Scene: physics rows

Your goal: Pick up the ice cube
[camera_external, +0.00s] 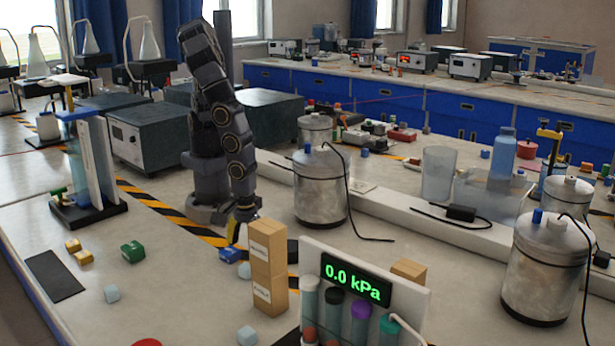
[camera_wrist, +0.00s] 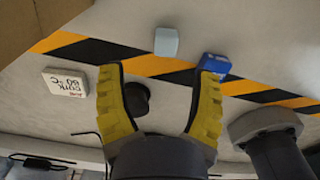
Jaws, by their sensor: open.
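A pale blue ice cube (camera_external: 244,270) lies on the bench beside the cardboard boxes. It also shows in the wrist view (camera_wrist: 166,42), beyond and between the fingertips, on or beside the striped tape. More similar cubes lie at the front left (camera_external: 112,293) and front middle (camera_external: 246,335). My gripper (camera_external: 238,236) points down close to the bench, near the first cube. In the wrist view my gripper (camera_wrist: 160,75) has its yellow fingers spread wide with nothing held. A blue block (camera_wrist: 214,66) lies by the right fingertip.
Two stacked cardboard boxes (camera_external: 268,268) stand right of my gripper. A pressure display panel (camera_external: 355,284) with tubes stands at the front. A metal canister (camera_external: 320,187) stands behind. A labelled white block (camera_wrist: 65,84) and a black knob-like object (camera_wrist: 137,98) lie near the left finger.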

